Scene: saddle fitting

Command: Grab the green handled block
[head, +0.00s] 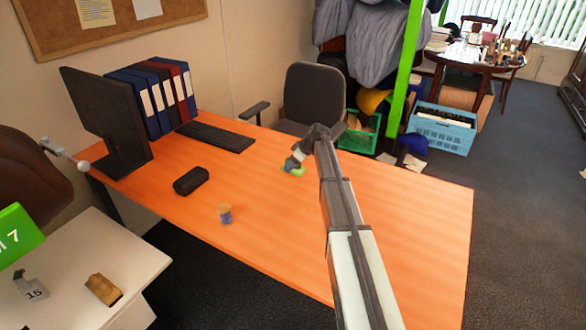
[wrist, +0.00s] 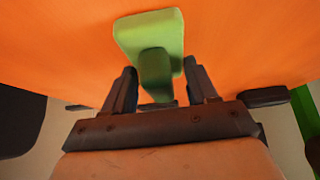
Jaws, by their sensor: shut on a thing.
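The green handled block (head: 292,171) is at the orange desk's far middle, partly hidden by my gripper in the head view. In the wrist view the green block (wrist: 152,30) shows a flat light-green body with a darker green handle standing out toward me. My gripper (head: 290,163) is at the block, and in the wrist view its two dark fingers (wrist: 160,88) are on either side of the handle, shut on it. The block is at or very near the desk surface; I cannot tell whether it touches.
On the orange desk (head: 400,205) are a blue spool-like thing (head: 225,214), a black case (head: 191,181), a keyboard (head: 215,137), a monitor (head: 108,118) and several binders (head: 150,95). A chair (head: 315,95) stands behind the desk. The desk's right part is clear.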

